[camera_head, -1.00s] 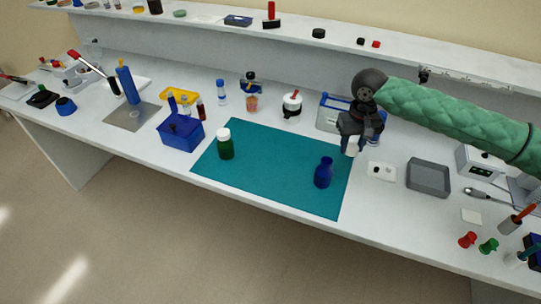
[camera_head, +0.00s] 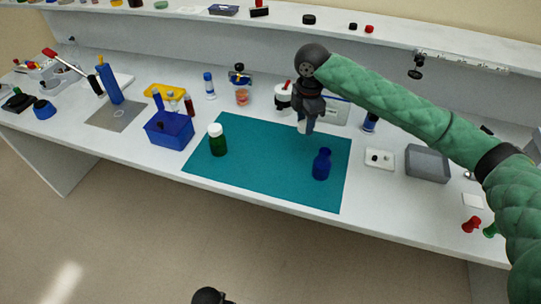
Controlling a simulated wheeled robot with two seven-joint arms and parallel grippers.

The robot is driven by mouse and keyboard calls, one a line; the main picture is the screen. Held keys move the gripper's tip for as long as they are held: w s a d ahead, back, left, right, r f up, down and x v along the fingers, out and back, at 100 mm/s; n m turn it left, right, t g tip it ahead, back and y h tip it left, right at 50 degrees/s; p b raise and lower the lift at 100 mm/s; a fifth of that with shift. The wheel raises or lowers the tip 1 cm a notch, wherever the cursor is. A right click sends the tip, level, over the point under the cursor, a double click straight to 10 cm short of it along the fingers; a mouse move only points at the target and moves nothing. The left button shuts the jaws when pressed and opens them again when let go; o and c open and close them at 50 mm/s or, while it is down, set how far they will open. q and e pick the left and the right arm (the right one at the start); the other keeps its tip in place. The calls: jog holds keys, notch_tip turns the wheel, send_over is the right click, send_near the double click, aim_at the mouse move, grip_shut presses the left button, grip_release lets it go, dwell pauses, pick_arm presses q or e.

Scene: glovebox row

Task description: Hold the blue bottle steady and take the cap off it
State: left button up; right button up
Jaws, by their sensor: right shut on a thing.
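The blue bottle (camera_head: 321,165) stands upright on the teal mat (camera_head: 265,180), near its right end. Its narrow neck shows no cap on top. My right gripper (camera_head: 305,127) is just behind and left of the bottle in the picture, pointing down, apart from it. It is shut on a small white piece, which looks like a cap; the fingers hide much of it. A black rounded part of my left arm shows at the bottom edge; its fingers are out of the picture.
A green bottle with a white lid (camera_head: 217,140) stands on the mat's left part. A blue bin (camera_head: 169,130) is left of the mat. A white plate (camera_head: 380,158) and a grey tray (camera_head: 427,165) lie to the right. The mat's middle is clear.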

jog(key=a+n, duration=0.1)
jog(key=n, duration=0.2)
jog(key=shift+w+a, duration=0.1)
jog(key=shift+a, duration=0.05)
jog(key=shift+a+f, duration=0.1)
jog(key=shift+a, duration=0.05)
jog(key=p, duration=0.4)
send_over(262, 152)
notch_tip(262, 152, down, 7)
jog(key=shift+a+r, duration=0.1)
jog(key=shift+a, duration=0.05)
jog(key=shift+f, duration=0.5)
jog(key=shift+f+p, duration=0.8)
jog(key=shift+f, duration=0.8)
pick_arm(q)
jog(key=s+a+f, duration=0.1)
jog(key=f, duration=0.7)
jog(key=s+a+f, duration=0.2)
jog(key=f, duration=0.6)
jog(key=shift+s, duration=0.3)
